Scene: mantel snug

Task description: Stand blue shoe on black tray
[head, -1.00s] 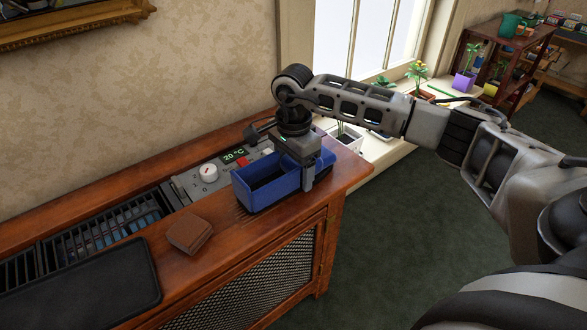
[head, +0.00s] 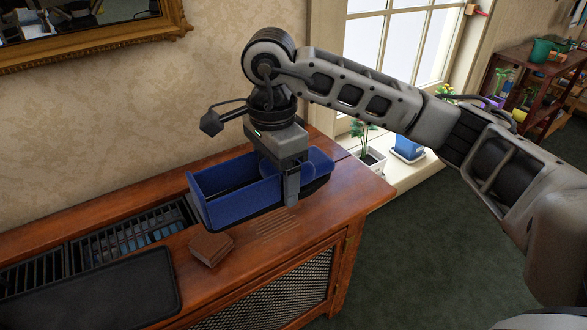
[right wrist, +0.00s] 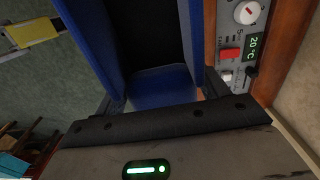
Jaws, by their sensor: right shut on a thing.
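The blue shoe (head: 238,203) looks like a long, open-topped box with a dark sole edge. My right gripper (head: 284,184) is shut on its right part, with one finger down the near side, and holds it roughly level above the wooden cabinet top. In the right wrist view the blue shoe (right wrist: 165,85) lies between the two fingers, its dark inside showing. The black tray (head: 90,292) lies flat and empty on the cabinet top at the lower left, apart from the shoe. My left gripper is out of view.
A brown block (head: 211,248) sits between the shoe and the tray, near the tray's right end. A dark grille (head: 130,238) is set into the cabinet (head: 355,200) behind the tray. A control panel (right wrist: 238,50) with a dial shows in the right wrist view. Potted plants stand on the windowsill.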

